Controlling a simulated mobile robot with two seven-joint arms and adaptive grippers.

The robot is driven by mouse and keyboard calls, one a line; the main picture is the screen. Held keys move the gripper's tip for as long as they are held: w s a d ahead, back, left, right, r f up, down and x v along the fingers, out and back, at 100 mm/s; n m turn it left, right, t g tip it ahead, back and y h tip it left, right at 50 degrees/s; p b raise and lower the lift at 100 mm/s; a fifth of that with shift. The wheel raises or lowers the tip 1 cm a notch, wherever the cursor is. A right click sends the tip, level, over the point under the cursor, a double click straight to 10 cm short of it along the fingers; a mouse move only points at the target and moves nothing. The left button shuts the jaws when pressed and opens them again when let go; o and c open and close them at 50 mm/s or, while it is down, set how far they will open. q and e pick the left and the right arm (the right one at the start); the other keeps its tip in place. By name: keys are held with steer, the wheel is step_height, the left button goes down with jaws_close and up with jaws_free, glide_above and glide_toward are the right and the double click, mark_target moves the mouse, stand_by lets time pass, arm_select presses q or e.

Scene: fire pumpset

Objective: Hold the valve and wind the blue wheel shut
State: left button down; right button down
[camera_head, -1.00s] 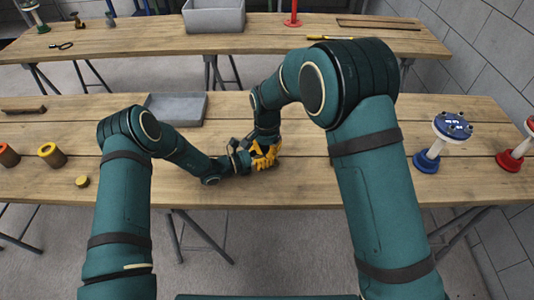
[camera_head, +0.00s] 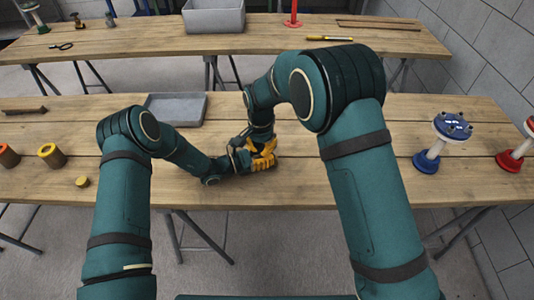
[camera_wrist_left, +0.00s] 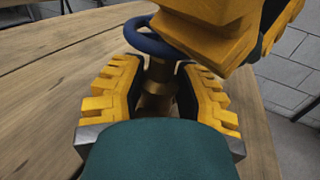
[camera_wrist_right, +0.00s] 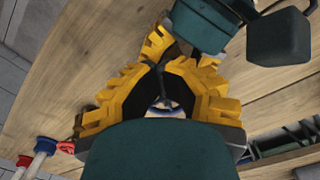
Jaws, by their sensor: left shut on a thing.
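The brass valve body (camera_wrist_left: 155,100) stands upright between the fingers of my left gripper (camera_wrist_left: 155,78), which is shut on it. The valve's blue wheel (camera_wrist_left: 143,40) is above, and its right side is hidden behind the yellow fingers of my right gripper (camera_wrist_right: 161,68). In the right wrist view those fingers come close together at the tips, with a small bit of blue and white between them; whether they grip the rim cannot be told. In the head view my left gripper (camera_head: 240,160) and the right gripper (camera_head: 264,156) meet over the near table and hide the valve.
A blue-based stand with a round blue top (camera_head: 452,126) and a red-based one (camera_head: 510,160) are at the right. A grey tray (camera_head: 175,110) lies behind my left arm.

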steer(key=shift+w+a+f, duration=0.35)
steer(key=shift+w+a, duration=0.1)
steer(key=shift+a, duration=0.2)
steer(key=shift+w+r, duration=0.1)
steer(key=shift+w, duration=0.1)
steer(key=shift+s, duration=0.1)
stand_by(0.3)
step_height(320, 180, up, 6)
steer(key=shift+s+a, duration=0.2)
steer(key=shift+a, duration=0.2)
stand_by(0.3)
